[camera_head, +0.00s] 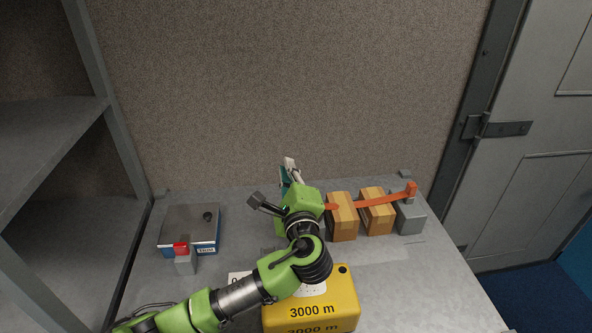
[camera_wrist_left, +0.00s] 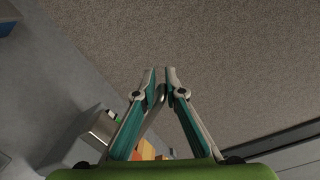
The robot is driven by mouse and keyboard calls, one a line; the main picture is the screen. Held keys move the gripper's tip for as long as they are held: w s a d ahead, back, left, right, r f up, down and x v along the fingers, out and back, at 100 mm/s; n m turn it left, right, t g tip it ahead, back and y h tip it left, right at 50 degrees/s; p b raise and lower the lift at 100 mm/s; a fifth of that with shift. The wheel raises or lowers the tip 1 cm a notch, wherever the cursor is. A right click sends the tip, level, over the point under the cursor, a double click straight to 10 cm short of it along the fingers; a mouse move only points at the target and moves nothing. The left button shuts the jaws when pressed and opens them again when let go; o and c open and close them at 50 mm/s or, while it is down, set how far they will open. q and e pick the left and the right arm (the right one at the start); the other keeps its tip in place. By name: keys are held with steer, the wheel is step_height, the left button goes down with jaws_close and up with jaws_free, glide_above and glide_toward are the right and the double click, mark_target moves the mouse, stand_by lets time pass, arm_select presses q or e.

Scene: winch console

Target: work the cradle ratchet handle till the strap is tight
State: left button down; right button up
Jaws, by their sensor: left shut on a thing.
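My left gripper (camera_head: 289,165) is raised above the back of the bench, near the wall. In the left wrist view its fingers (camera_wrist_left: 163,76) are shut on the grey metal ratchet handle (camera_wrist_left: 158,97), which runs down between them. An orange strap (camera_head: 378,201) runs right from behind my left wrist, over two cardboard boxes (camera_head: 342,222) (camera_head: 376,216), to a grey block (camera_head: 409,217) with an orange end piece. My wrist hides the ratchet body and the strap's left end in the head view. My right gripper is not in view.
A yellow case (camera_head: 318,300) marked "3000 m" stands in front. A blue-and-grey box (camera_head: 190,230) and a grey post with a red top (camera_head: 182,250) are at left. A shelf (camera_head: 50,140) bounds the left, the wall (camera_head: 290,80) the back. Bare bench (camera_head: 430,285) lies front right.

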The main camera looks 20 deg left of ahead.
arm_select(q)
steer(key=shift+s+a+f+n+b, duration=0.2)
steer(key=shift+a+f+n+b, duration=0.3)
steer(key=shift+n, duration=0.2)
steer(key=shift+s+a+f+n+b, duration=0.2)
steer(key=shift+a+f+n+b, duration=0.2)
steer(key=shift+n, duration=0.3)
steer(key=c, duration=2.2)
jaws_free()
steer(key=shift+s, duration=0.1)
steer(key=v, duration=1.2)
steer(key=shift+r, duration=0.15)
